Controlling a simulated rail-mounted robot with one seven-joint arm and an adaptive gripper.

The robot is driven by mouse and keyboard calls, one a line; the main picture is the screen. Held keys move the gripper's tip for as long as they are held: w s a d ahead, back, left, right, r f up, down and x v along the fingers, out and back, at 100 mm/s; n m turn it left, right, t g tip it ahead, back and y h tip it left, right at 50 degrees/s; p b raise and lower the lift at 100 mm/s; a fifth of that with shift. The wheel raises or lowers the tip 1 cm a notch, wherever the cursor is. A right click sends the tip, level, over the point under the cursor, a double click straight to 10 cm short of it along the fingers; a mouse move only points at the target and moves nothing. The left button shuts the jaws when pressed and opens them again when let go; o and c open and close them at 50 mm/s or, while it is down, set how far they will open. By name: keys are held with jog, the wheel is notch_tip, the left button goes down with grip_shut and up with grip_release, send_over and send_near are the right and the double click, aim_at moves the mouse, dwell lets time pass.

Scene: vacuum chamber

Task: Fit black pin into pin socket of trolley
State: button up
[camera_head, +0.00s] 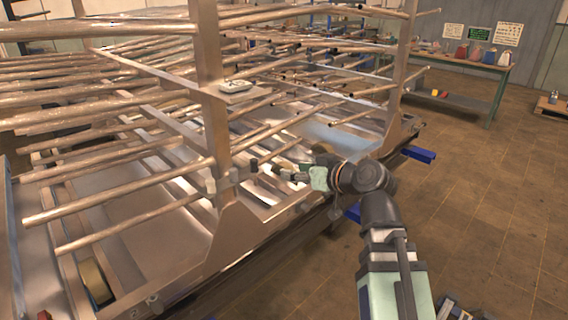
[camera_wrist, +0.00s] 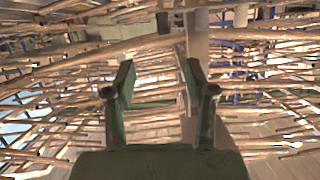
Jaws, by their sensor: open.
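The trolley (camera_head: 207,110) is a metal frame with an upright post and many long rods. At the post's lower part is a bracket (camera_head: 234,174) with a small dark cylinder at each end, one on the right (camera_head: 254,165) and one on the left (camera_head: 211,186). I cannot tell which is the black pin or where the socket opening is. My gripper (camera_head: 281,171) is open beside the right cylinder, apart from it. In the wrist view no object shows between the fingers (camera_wrist: 158,80).
Rods stick out above and left of my gripper. A small pale device (camera_head: 236,87) sits on a plate on the post. Blue beams (camera_head: 418,155) jut out low at the trolley's side. A workbench (camera_head: 470,70) stands far right.

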jog(key=shift+n, duration=0.6)
jog(key=w+a+p, duration=0.3)
jog(key=p, duration=0.3)
jog(key=shift+p, duration=0.4)
jog(key=shift+p, duration=0.45)
jog(key=p, duration=0.4)
jog(key=shift+w+a+f, duration=0.1)
jog(key=shift+w+a, duration=0.1)
jog(key=p, duration=0.5)
jog(key=shift+a+f, duration=0.15)
jog(key=shift+f, duration=0.05)
